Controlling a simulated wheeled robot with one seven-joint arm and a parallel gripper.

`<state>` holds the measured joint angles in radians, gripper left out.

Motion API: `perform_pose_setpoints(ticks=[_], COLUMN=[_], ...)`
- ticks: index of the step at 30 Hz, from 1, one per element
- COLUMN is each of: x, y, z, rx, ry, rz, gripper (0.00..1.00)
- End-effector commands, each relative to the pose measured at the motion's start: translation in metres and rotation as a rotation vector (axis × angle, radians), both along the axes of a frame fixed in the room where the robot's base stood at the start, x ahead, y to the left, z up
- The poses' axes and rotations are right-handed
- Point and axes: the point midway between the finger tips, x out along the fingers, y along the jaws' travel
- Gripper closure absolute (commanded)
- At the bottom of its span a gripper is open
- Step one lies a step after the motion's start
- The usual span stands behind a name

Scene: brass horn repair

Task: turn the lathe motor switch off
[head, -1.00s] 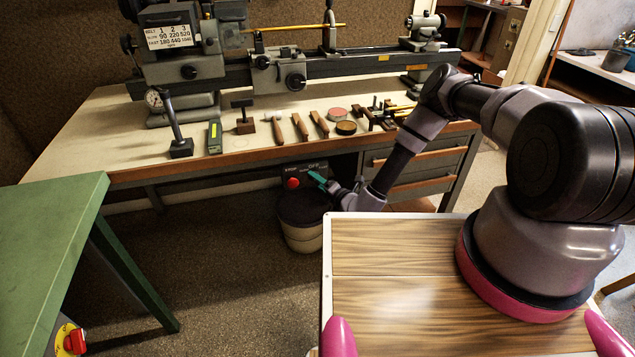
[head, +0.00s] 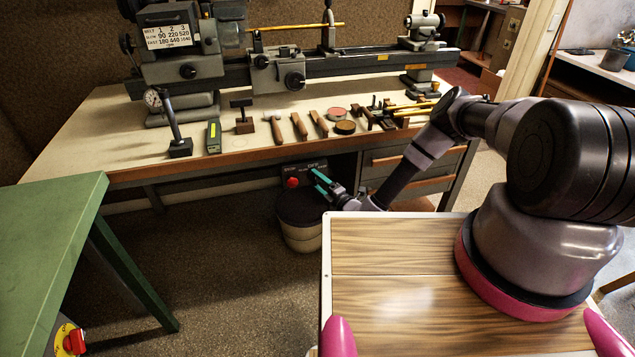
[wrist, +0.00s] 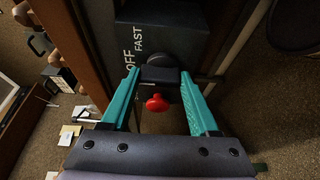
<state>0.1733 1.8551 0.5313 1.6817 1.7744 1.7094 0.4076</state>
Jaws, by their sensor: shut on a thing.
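The switch box (head: 305,172) is a dark panel under the front edge of the lathe bench, with a red button (head: 292,183) on its left. In the wrist view the box (wrist: 165,32) shows the words OFF and FAST turned sideways. A black switch knob (wrist: 160,74) stands out from it, with the red button (wrist: 156,103) nearer the camera. My gripper (head: 316,174) is at the panel, right of the red button. In the wrist view its teal fingertips (wrist: 160,73) are on either side of the black knob, shut on it. The knob's exact pointing is hard to tell.
A round bin (head: 301,220) stands on the floor below the panel. The bench (head: 105,125) carries the lathe (head: 340,62) and several hand tools. Drawers (head: 412,178) are to the right of the panel. A green table (head: 50,230) is at left; floor between is clear.

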Motion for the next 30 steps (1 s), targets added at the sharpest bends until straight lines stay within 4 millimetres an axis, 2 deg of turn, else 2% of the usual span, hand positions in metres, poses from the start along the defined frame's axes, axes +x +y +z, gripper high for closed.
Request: perform_pose_setpoints(ticks=[6,7,9,20,23,30], x=[0.0,0.0,0.0,-0.002,-0.01,-0.048], y=[-0.001,-0.001,-0.001,-0.002,-0.01,-0.04], z=[-0.001,-0.001,-0.001,-0.001,-0.001,-0.001], rx=[-0.002,-0.002,-0.002,-0.002,-0.003,-0.002], ry=[0.002,0.002,0.001,0.001,0.002,0.004], rz=[-0.002,-0.002,-0.002,-0.001,-0.001,-0.003], gripper=[0.94,0.31,0.09,0.09,0.09,0.09])
